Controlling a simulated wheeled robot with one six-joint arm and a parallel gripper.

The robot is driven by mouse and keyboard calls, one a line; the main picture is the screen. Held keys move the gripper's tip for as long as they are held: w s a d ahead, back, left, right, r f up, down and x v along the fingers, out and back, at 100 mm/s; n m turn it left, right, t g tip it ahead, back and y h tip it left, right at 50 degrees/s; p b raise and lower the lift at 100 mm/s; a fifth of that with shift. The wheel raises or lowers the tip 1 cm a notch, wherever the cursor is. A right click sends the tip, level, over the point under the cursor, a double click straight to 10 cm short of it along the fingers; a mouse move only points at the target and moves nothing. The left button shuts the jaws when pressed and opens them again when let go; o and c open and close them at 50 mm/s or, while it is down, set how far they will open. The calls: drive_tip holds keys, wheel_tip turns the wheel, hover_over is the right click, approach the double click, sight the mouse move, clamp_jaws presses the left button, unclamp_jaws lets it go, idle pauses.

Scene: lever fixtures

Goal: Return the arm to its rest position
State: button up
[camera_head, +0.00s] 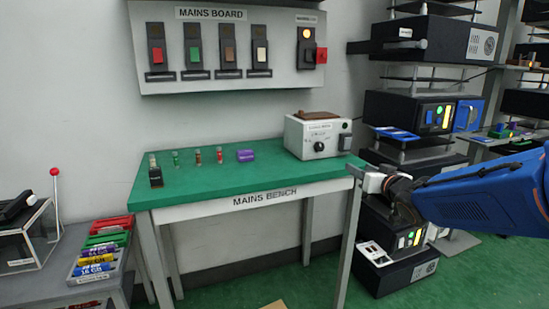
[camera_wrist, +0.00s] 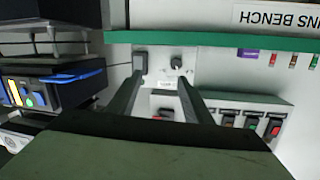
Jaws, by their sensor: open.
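My gripper (camera_head: 360,176) is at the end of my blue arm, which reaches in from the right of the head view. It is near the right front corner of the mains bench (camera_head: 160,194). In the wrist view, my gripper (camera_wrist: 160,78) shows two dark fingers spread apart, with nothing between them. The picture there is turned upside down. Beyond the fingers is the white box with a black knob (camera_head: 320,146), which also shows in the wrist view (camera_wrist: 152,66). The gripper looks apart from the box and the bench.
The mains board (camera_head: 225,60) hangs on the wall with several coloured levers. Small fuses (camera_head: 197,157) and a purple block (camera_head: 245,155) stand on the bench. Equipment racks (camera_head: 405,115) stand close behind my arm. A grey side table (camera_head: 70,290) with coloured tubes is at left.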

drive_tip(key=s+d+f+m+g+h, duration=0.1)
drive_tip(key=s+d+f+g+h, duration=0.2)
drive_tip(key=s, duration=0.6)
drive_tip(key=s+d+f+m+g+h, duration=0.1)
drive_tip(key=s+f+g, duration=0.2)
drive_tip(key=s+f, duration=0.35)
drive_tip(key=s+a+f+g, duration=0.2)
drive_tip(key=s+f, duration=0.1)
drive_tip(key=s, duration=0.8)
drive_tip(key=s+a+f+n+g+y, duration=0.1)
drive_tip(key=s+a+f+g, duration=0.2)
drive_tip(key=s, duration=0.7)
drive_tip(key=shift+s+n+g, duration=0.3)
drive_tip(key=shift+s, duration=0.1)
